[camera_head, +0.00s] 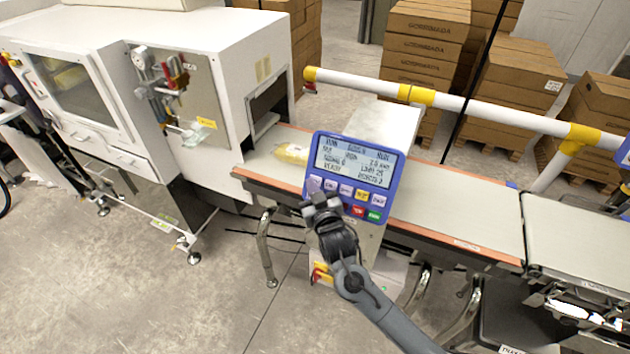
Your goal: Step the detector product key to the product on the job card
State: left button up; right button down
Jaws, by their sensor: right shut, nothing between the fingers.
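The detector panel (354,172) is a blue-framed unit with a lit screen (353,163) above rows of keys. The screen has several lines of text, too small to read surely. The upper row has pale keys (345,190) and a yellow key (362,195); red (357,211) and green (374,215) keys sit below. My right gripper (318,200) is shut and empty at the panel's lower left, covering some keys. I cannot tell whether it touches one. My left gripper is not in view. I cannot make out a job card.
A conveyor belt (455,217) runs behind the panel from a white machine (190,50). A yellowish packet (291,153) lies on the belt left of the panel. A white and yellow rail (480,107) and stacked cartons (425,45) stand behind. The floor at front left is clear.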

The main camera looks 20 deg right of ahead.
dwell(0.5)
jog(key=shift+w+d+f, duration=0.15)
jog(key=shift+w+d, duration=0.1)
jog(key=shift+d, duration=0.05)
dwell(0.4)
jog(key=shift+w+d+f, duration=0.1)
jog(key=shift+w, duration=0.05)
dwell(0.5)
jog(key=shift+w+d+f, duration=0.1)
jog(key=shift+d+f, duration=0.05)
dwell(0.6)
jog(key=shift+s+a+r+p, duration=0.4)
jog(key=shift+s+a+p, duration=0.15)
jog(key=shift+p, duration=0.2)
